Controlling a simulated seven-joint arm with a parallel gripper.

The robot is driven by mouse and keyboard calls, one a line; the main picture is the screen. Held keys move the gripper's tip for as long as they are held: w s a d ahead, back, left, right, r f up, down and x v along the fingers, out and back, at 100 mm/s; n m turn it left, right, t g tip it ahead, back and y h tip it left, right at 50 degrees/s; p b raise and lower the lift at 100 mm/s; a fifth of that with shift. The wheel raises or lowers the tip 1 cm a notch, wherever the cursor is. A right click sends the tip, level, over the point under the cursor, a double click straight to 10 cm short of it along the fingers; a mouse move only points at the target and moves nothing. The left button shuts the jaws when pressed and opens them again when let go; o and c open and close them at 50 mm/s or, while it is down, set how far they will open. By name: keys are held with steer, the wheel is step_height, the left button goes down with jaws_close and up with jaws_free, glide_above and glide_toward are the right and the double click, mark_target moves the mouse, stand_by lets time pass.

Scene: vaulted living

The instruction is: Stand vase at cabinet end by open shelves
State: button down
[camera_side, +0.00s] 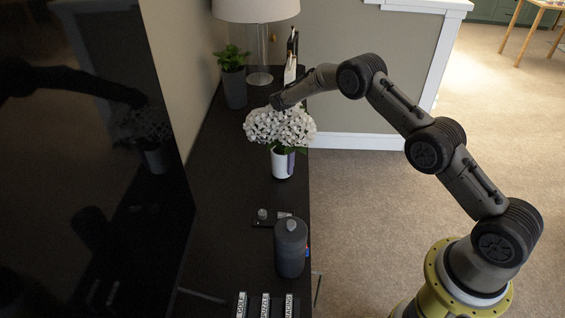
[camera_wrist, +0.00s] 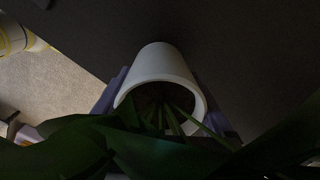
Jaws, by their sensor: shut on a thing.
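The white vase (camera_side: 282,165) is upright over the dark cabinet top (camera_side: 235,185) and holds a wide bunch of white flowers (camera_side: 279,127). My gripper (camera_wrist: 165,88) is shut on the vase, with a bluish finger on each side of its white wall in the wrist view. The vase (camera_wrist: 165,70) shows there with its rim and green stems towards the camera. In the side view the flowers hide most of the gripper. I cannot tell whether the vase base touches the cabinet. Open shelves cannot be made out clearly.
A dark lidded canister (camera_side: 290,250) and a small dark tray (camera_side: 265,218) stand nearer the camera. Labelled items (camera_side: 266,305) lie at the near edge. A potted plant (camera_side: 233,80) and lamp (camera_side: 257,45) stand at the far end. A dark screen (camera_side: 80,150) is left.

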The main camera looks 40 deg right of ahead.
steer(key=shift+w+f, duration=0.1)
steer(key=shift+f, duration=0.25)
steer(key=shift+f, duration=0.1)
jaws_free()
steer(key=shift+f, duration=0.1)
steer(key=r, duration=1.2)
steer(key=shift+s+r, duration=0.2)
steer(key=shift+r, duration=0.05)
steer(key=s+a+r+n+t, duration=0.1)
steer(key=s+r+n, duration=0.3)
steer(key=s+r, duration=0.55)
steer(key=s+a+r+n+t, duration=0.1)
steer(key=s+r+n, duration=0.4)
steer(key=r, duration=0.7)
steer(key=s+a+n+t, duration=0.1)
steer(key=s+n+t, duration=0.2)
steer(key=s+n, duration=0.7)
steer(key=shift+s+a, duration=0.35)
steer(key=shift+s, duration=8.45)
